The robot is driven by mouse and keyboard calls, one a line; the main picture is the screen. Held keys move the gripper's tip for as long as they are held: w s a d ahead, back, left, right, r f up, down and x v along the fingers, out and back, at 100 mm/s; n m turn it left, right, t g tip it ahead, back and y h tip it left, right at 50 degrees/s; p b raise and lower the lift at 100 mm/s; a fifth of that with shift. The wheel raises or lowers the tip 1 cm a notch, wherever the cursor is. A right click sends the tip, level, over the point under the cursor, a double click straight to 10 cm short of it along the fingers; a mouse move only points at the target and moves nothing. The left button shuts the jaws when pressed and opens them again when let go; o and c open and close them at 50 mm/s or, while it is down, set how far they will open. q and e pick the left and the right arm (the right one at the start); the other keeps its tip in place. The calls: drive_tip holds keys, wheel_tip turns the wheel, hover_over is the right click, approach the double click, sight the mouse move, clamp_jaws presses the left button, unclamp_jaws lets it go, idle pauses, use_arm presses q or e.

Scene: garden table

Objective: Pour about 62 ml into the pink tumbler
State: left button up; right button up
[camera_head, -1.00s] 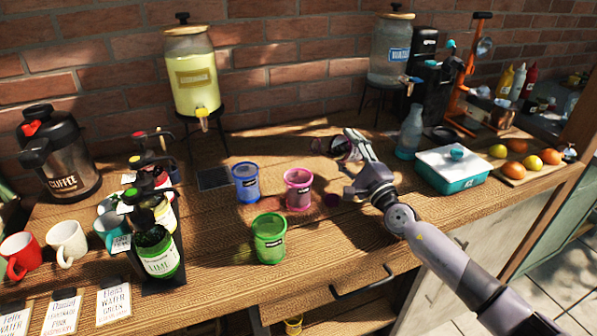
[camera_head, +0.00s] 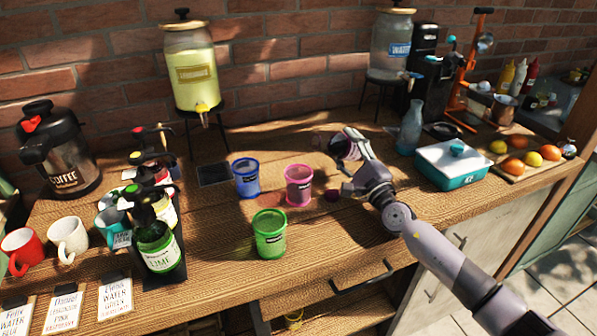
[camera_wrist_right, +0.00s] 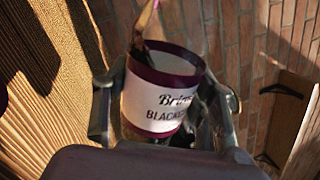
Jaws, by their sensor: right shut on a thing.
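I see no stream of liquid. The level in the pink tumbler cannot be made out. My left gripper is out of view.
A blue tumbler (camera_head: 246,178) and a green tumbler (camera_head: 269,236) stand close to the pink one. A lime bottle (camera_head: 160,250) is in the rack at left, by several mugs. A glass bottle (camera_head: 410,130) and a teal-and-white box (camera_head: 452,166) stand right of my arm.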

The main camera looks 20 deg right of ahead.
sight(337, 158)
drive_tip(key=shift+r, duration=0.1)
idle(0.8)
drive_tip(key=shift+a+r+m+p, duration=0.2)
drive_tip(key=shift+m+p, duration=0.1)
drive_tip(key=shift+p, duration=0.3)
drive_tip(key=m+p, duration=0.1)
drive_tip(key=a+m+h+p, duration=0.1)
drive_tip(key=p, duration=0.1)
drive_tip(key=shift+s+r, duration=0.15)
drive_tip(key=m, duration=0.1)
drive_tip(key=a+f+m+p, duration=0.1)
drive_tip(key=f+m, duration=0.1)
drive_tip(key=shift+s+a+f+m+g+h, duration=0.1)
drive_tip(key=shift+s+a+m+g+h, duration=0.05)
drive_tip(key=shift+s+m+g+h, duration=0.2)
drive_tip(key=m+p, duration=0.2)
drive_tip(key=r+m+p, duration=0.1)
drive_tip(key=p, duration=0.2)
drive_tip(key=m+g+h+p, duration=0.1)
drive_tip(key=m+p, duration=0.1)
drive_tip(key=shift+a+r+m, duration=0.2)
drive_tip(key=shift+r+m, duration=0.05)
drive_tip(key=shift+m, duration=0.1)
drive_tip(key=shift+a+f+m+g+p, duration=0.15)
drive_tip(key=shift+m+g+p, duration=0.1)
drive_tip(key=shift+m+p, duration=0.4)
drive_tip(key=shift+f+m, duration=0.2)
drive_tip(key=shift+m, duration=0.15)
idle(0.3)
